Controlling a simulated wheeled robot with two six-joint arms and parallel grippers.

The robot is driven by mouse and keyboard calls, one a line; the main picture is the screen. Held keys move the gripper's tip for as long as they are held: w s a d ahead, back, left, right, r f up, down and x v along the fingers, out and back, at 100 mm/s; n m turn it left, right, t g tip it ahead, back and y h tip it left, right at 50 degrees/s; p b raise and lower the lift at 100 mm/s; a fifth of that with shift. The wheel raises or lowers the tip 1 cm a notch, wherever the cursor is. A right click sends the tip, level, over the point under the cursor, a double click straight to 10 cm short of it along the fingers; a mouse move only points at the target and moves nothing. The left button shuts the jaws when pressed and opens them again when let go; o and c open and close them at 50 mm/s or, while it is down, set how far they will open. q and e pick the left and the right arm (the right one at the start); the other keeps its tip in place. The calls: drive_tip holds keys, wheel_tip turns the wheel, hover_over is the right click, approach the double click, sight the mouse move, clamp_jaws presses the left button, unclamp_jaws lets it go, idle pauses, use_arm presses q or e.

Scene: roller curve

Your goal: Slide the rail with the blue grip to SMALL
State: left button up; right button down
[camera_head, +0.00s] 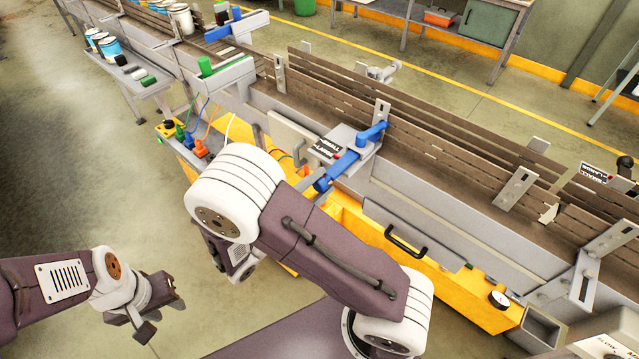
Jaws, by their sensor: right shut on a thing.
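The blue grip (345,163) sticks out toward me from a grey bracket (358,141) on the near side of the conveyor, at picture centre. A black-and-white label plate (325,149) lies beside it; its words are too small to read surely. The near rail (430,152) is a set of long brown strips along the belt. My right arm crosses in front. My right gripper (312,191) is mostly hidden behind it, shut at the grip's near end. My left gripper (158,304) is open and empty over the floor at lower left, far from the grip.
Another bracket with a label plate (593,173) stands farther right along the conveyor. A black handle (406,242) and round gauge (499,299) sit on the front below. A side table (128,76) with cans stands upper left. The floor at lower left is clear.

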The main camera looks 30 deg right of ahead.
sight(329, 175)
idle(0.4)
drive_tip(key=shift+d+r+p, duration=0.15)
drive_tip(key=shift+d+p, duration=0.05)
drive_tip(key=shift+p, duration=0.15)
drive_tip(key=shift+p+x, duration=0.95)
drive_tip(key=shift+x, duration=0.1)
drive_tip(key=shift+w+d, duration=0.15)
drive_tip(key=shift+d, duration=0.1)
drive_tip(key=c, duration=1)
unclamp_jaws()
drive_tip(key=shift+d+f, duration=0.15)
drive_tip(key=shift+f, duration=0.05)
